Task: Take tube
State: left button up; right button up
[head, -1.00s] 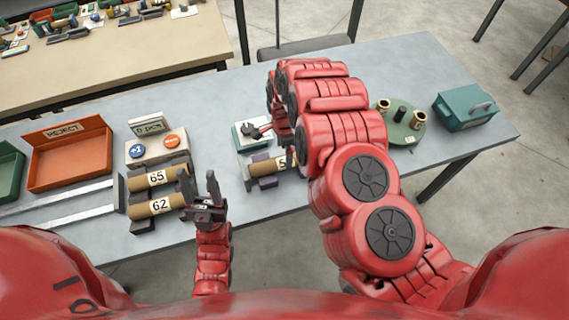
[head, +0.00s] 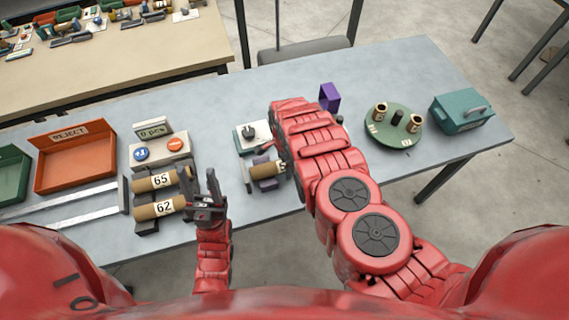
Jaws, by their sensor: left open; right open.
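Two brown cardboard tubes lie on a dark rack at the left of the table: the tube marked 65 (head: 160,181) and, in front of it, the tube marked 62 (head: 161,207). A third tube (head: 265,171) lies in a purple cradle (head: 266,184) on the winder; its label is partly hidden by my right arm. My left gripper (head: 204,190) is open and empty, pointing up just right of the tube marked 62. My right gripper is hidden behind my red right arm, near the winder.
An orange reject tray (head: 75,178) and a green tray (head: 10,175) stand at the left. A counter box with buttons (head: 160,148) is behind the rack. A purple block (head: 329,97), a green turntable (head: 392,131) with bobbins and a teal box (head: 462,111) are at the right.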

jog(key=c, duration=1.5)
